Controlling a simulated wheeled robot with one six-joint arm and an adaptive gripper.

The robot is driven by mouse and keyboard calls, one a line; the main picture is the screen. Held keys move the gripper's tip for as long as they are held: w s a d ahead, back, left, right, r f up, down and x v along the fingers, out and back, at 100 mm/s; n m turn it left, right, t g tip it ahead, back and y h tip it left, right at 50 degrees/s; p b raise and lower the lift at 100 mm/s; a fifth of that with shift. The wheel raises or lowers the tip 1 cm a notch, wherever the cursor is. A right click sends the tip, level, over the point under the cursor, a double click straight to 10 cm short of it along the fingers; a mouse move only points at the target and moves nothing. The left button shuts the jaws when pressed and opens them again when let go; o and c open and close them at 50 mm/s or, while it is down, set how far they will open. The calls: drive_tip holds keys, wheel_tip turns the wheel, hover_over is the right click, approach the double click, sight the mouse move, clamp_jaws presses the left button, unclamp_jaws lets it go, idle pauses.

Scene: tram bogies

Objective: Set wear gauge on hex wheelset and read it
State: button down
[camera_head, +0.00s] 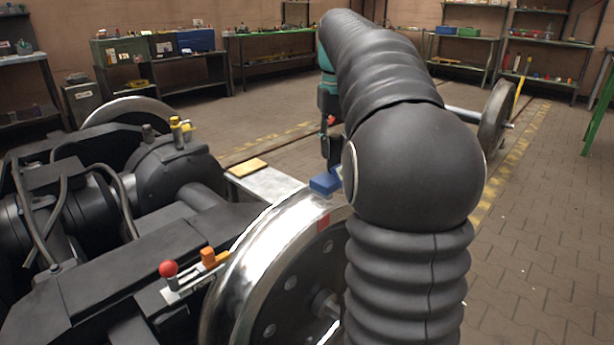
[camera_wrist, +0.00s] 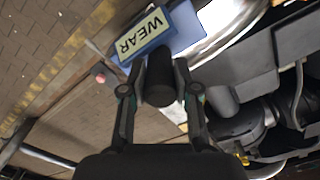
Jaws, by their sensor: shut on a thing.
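The wear gauge is a blue block with a pale label reading WEAR and a black knob; it shows in the wrist view (camera_wrist: 178,30) and in the head view (camera_head: 325,183). My gripper (camera_wrist: 160,90) is shut on the gauge's black knob, one finger on each side. In the head view the gauge is at the top of the shiny rim of the near wheel (camera_head: 262,245); I cannot tell whether it touches the rim. The wheel has a red square mark and round bolt heads on its face. My arm hides part of this wheel. No gauge reading is legible.
The dark bogie frame (camera_head: 95,285) fills the left, with a red-knobbed lever (camera_head: 169,271) and an orange block (camera_head: 208,256). A grey plate with a yellow pad (camera_head: 248,167) lies behind the wheel. Another wheelset (camera_head: 495,115) stands at the back right. Floor at right is clear.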

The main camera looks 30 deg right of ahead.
drive_tip(key=w+a+f, duration=0.2)
drive_tip(key=w+f, duration=0.4)
drive_tip(key=f, duration=0.2)
drive_tip(key=shift+a+b, duration=0.4)
drive_tip(key=shift+w+f, duration=0.1)
drive_tip(key=shift+f, duration=0.05)
drive_tip(key=shift+f, duration=0.1)
drive_tip(key=c, duration=0.9)
unclamp_jaws()
drive_tip(key=shift+o, duration=0.2)
wheel_tip(320, 180, up, 12)
drive_tip(key=p, duration=0.2)
drive_tip(key=shift+p, duration=0.4)
